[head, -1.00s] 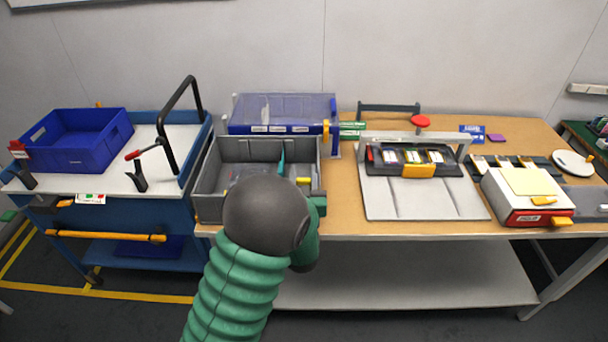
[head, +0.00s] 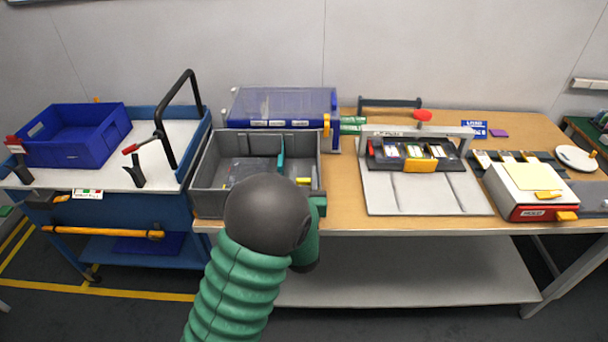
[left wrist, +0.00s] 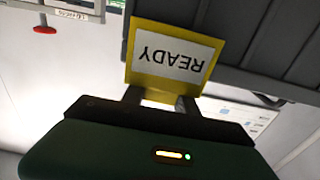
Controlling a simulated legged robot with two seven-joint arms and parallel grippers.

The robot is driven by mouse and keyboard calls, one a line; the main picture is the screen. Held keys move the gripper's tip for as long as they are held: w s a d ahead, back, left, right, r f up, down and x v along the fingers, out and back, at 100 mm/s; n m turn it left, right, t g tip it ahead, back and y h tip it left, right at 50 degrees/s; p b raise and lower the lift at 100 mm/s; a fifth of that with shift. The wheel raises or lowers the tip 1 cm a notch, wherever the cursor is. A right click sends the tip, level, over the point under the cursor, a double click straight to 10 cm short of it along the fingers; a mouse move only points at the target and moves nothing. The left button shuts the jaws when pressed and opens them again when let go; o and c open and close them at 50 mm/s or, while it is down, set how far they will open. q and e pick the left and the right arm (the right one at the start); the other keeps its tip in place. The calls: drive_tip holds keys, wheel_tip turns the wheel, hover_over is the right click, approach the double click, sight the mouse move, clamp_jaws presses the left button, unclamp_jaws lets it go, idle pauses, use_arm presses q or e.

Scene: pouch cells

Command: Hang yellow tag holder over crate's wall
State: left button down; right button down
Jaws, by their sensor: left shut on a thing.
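The yellow tag holder (left wrist: 172,55) shows in the left wrist view with a white card reading READY, upside down in that view. My left gripper (left wrist: 160,99) is shut on its edge. In the head view my left arm and hand cover the front right corner of the grey crate (head: 208,200), and only a small yellow piece shows by the hand. A dark grey ribbed wall (left wrist: 250,40) lies behind and beside the holder in the left wrist view. I cannot tell whether the holder touches it. My right gripper is not in view.
A blue-lidded box (head: 282,106) stands behind the grey crate. A grey press fixture (head: 425,192) is to its right on the table. A blue bin (head: 78,140) and a black handle (head: 168,130) are on the cart at left.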

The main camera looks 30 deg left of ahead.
use_arm(q)
drive_tip(key=shift+f+b, duration=0.4)
drive_tip(key=shift+f, duration=0.1)
drive_tip(key=c, duration=0.9)
unclamp_jaws()
drive_tip(key=shift+o, duration=0.2)
drive_tip(key=p+v, duration=1.1)
drive_tip(key=v, duration=0.5)
drive_tip(key=shift+s+d, duration=0.25)
drive_tip(key=shift+s, duration=0.05)
